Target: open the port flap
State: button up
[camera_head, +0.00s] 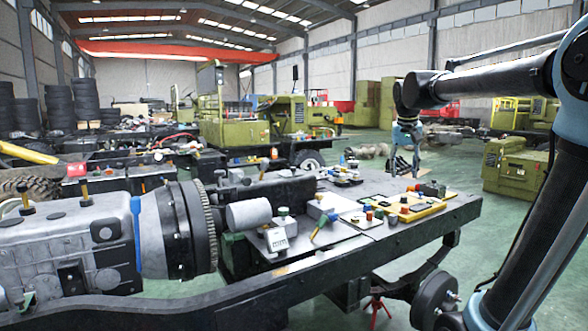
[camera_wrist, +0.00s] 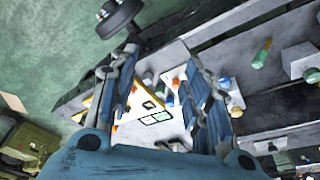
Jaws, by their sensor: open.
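I cannot pick out the port flap with certainty in either view. A small grey box with a pale front panel (camera_head: 277,240) stands near the table's front edge, left of the middle; I cannot tell whether that panel is the flap. My gripper (camera_head: 403,170) hangs above the far right part of the table in the head view, well apart from the grey box. In the wrist view my gripper (camera_wrist: 160,72) has its two fingers spread, with nothing held between them. A pale board with a yellow edge (camera_wrist: 148,133) shows below and between the fingers.
The dark worktable (camera_head: 370,243) carries several small parts, including a yellow-edged tray (camera_head: 421,211) at the right. A grey cylinder (camera_head: 248,215) and a large grey gearbox-like machine (camera_head: 75,245) lie to the left. Open green floor (camera_head: 515,235) is at the right.

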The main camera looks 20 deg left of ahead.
jog(key=w+a+r, duration=0.5)
jog(key=w+a, duration=0.3)
jog(key=a, duration=0.3)
jog(key=w+a+r, duration=0.4)
jog(key=w+a, duration=0.4)
jog(key=a, duration=0.3)
jog(key=w+a+f+t, duration=0.1)
jog(key=w+a, duration=0.1)
jog(key=a, duration=1)
jog(key=w+a+t, duration=0.1)
jog(key=w+a, duration=0.1)
jog(key=a, duration=1.1)
jog(key=shift+n+g+y, duration=0.3)
jog(key=shift+y, duration=0.1)
jog(key=x, duration=1.7)
jog(key=shift+w+d, duration=0.2)
jog(key=shift+d, duration=0.05)
jog(key=shift+c, duration=0.5)
grip_shut()
